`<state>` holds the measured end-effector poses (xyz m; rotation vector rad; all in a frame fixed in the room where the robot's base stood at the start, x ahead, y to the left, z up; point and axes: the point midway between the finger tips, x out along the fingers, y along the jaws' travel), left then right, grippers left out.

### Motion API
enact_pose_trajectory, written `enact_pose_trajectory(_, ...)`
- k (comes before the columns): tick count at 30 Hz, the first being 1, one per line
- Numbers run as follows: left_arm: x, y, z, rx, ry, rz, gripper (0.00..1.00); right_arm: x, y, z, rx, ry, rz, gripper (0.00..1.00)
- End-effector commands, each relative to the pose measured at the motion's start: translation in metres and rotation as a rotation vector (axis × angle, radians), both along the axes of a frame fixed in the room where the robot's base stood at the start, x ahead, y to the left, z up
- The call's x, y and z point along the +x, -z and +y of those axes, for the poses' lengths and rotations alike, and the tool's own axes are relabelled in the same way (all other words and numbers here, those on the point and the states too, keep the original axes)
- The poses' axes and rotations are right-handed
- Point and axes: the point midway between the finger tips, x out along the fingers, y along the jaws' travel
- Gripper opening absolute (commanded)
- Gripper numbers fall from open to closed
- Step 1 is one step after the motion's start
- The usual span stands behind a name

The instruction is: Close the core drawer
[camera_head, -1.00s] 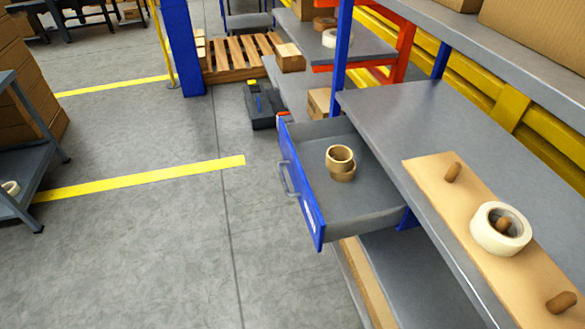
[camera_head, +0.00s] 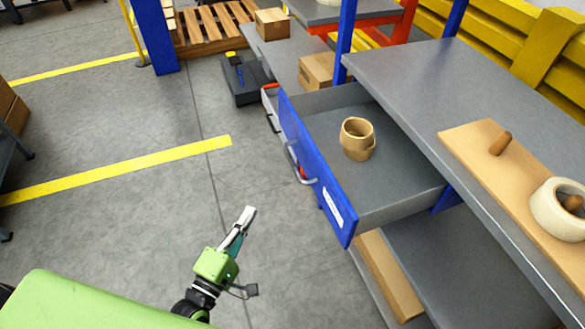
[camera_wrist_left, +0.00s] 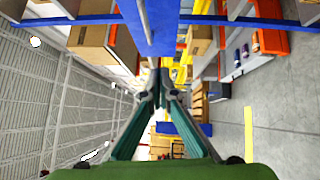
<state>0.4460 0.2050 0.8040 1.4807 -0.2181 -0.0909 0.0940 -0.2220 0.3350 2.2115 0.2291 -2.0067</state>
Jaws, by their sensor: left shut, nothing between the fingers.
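The core drawer (camera_head: 318,168) has a blue front with a grey metal handle (camera_head: 297,163) and stands pulled out from the workbench. Two stacked cardboard cores (camera_head: 357,139) sit inside on its grey floor. My left gripper (camera_head: 250,210) is in front of the drawer, to the left of its blue front and apart from it. Its fingers are shut with nothing between them. In the left wrist view, the shut fingertips (camera_wrist_left: 160,88) point toward a blue panel (camera_wrist_left: 150,25) at the top. My right gripper is in neither view.
The grey bench top (camera_head: 430,90) holds a wooden board with pegs (camera_head: 478,148) and a tape roll (camera_head: 560,210). A cardboard box (camera_head: 318,70) and a black case (camera_head: 240,82) are beyond the drawer. The floor left of the drawer is clear.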

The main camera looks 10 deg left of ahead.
Motion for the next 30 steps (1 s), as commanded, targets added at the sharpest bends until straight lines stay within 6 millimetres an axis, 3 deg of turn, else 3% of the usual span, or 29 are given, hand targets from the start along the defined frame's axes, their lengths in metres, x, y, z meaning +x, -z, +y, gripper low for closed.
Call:
enact_pose_trajectory(3, 0.002, -0.016, -0.001, -0.068, 0.002, -0.027, 0.00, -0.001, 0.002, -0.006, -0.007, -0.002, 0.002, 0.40)
enact_pose_trajectory(8, 0.019, -0.022, -0.004, -0.074, 0.001, -0.033, 0.00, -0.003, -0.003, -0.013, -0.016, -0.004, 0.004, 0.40)
enact_pose_trajectory(20, 0.101, -0.033, -0.020, -0.071, 0.002, -0.032, 0.00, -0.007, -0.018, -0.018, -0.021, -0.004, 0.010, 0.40)
enact_pose_trajectory(24, 0.111, -0.037, -0.039, -0.071, 0.002, -0.029, 0.00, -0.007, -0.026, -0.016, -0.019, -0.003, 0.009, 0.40)
enact_pose_trajectory(30, 0.119, -0.037, -0.051, -0.069, 0.003, -0.027, 0.00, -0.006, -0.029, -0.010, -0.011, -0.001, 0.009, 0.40)
